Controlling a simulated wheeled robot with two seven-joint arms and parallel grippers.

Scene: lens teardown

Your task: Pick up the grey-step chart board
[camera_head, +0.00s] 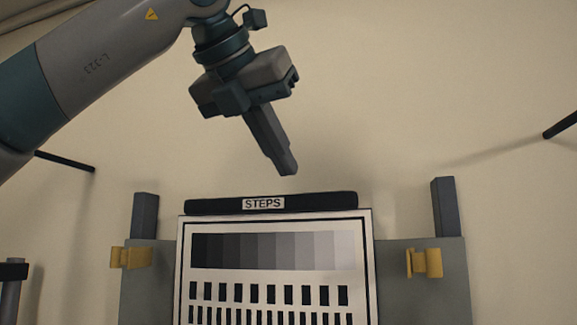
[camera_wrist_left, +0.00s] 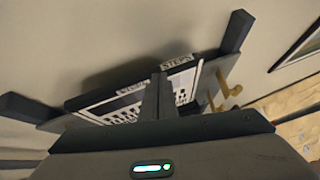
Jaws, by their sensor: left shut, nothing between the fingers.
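The grey-step chart board (camera_head: 274,279) stands upright in the head view, with a dark top bar labelled STEPS, a row of grey patches and black bars below. Its lower part is cut off by the frame. It also shows, tilted, in the left wrist view (camera_wrist_left: 183,84). My left gripper (camera_head: 287,170) is shut and empty, above the board's top bar and apart from it in the head view. In the left wrist view its fingers (camera_wrist_left: 158,80) overlap the board. My right gripper is not in view.
The board is in front of a grey panel (camera_head: 400,290) with dark posts (camera_head: 445,207) and yellow clips (camera_head: 424,263) on both sides. A dark rod (camera_head: 562,125) enters at the right. The wall area above the board is otherwise clear.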

